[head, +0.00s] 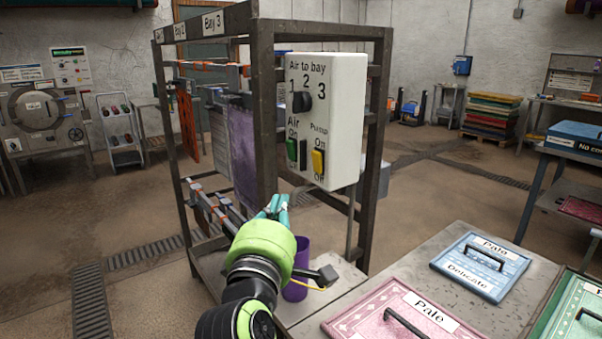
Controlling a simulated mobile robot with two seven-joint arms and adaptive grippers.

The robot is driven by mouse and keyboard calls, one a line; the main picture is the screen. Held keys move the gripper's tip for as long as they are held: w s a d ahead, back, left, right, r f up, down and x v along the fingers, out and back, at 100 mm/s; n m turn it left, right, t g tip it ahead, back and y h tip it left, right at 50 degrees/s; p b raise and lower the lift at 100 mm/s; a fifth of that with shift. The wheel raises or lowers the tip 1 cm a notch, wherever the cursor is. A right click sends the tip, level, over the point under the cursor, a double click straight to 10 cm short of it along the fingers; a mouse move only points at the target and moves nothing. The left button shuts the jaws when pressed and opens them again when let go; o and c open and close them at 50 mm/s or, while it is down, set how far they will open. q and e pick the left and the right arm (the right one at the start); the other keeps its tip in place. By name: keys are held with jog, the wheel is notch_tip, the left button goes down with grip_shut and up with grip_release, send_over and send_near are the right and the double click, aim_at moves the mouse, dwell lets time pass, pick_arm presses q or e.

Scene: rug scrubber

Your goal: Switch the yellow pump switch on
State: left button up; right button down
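The yellow pump switch (318,162) is on the front of a white control box (346,125), under the word "Pump", with "On" above it and "Off" below. Which way it is tipped is too small to tell. My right gripper (277,201) is below and left of the yellow switch, apart from the box. Its teal fingers point up, close together, with nothing seen between them. My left gripper is out of view.
The box is mounted on a dark metal rack (262,110) with hanging rugs. A purple cup (297,272) stands just right of my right wrist. The space before the switches looks clear.

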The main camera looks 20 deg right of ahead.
aim_at(317, 162)
jog(key=s+d+p+x, duration=0.1)
jog(key=p+x, duration=0.3)
jog(key=x, duration=0.9)
jog(key=shift+d, duration=0.75)
jog(key=shift+s, duration=0.1)
